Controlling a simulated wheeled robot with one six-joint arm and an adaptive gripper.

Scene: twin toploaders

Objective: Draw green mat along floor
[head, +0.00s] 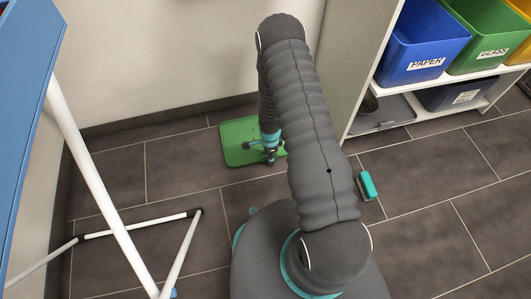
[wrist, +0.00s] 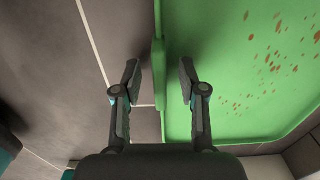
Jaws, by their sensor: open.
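The green mat (head: 238,132) lies flat on the dark tiled floor near the wall, partly hidden behind my arm in the head view. In the wrist view the mat (wrist: 240,70) fills the right side, with reddish-brown specks on it and a raised green rim (wrist: 158,75) along its left edge. My gripper (wrist: 160,80) is open, with one finger on each side of that rim: the left finger over bare floor, the right finger over the mat. In the head view my gripper (head: 268,148) is down at the mat's near part. Whether the fingers touch the mat is unclear.
A white shelf (head: 440,95) with a blue PAPER bin (head: 420,50) and a green GLASS bin (head: 490,35) stands at the right. A teal-and-grey block (head: 367,186) lies on the floor. A white-legged frame (head: 115,210) stands at left. Floor at lower right is clear.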

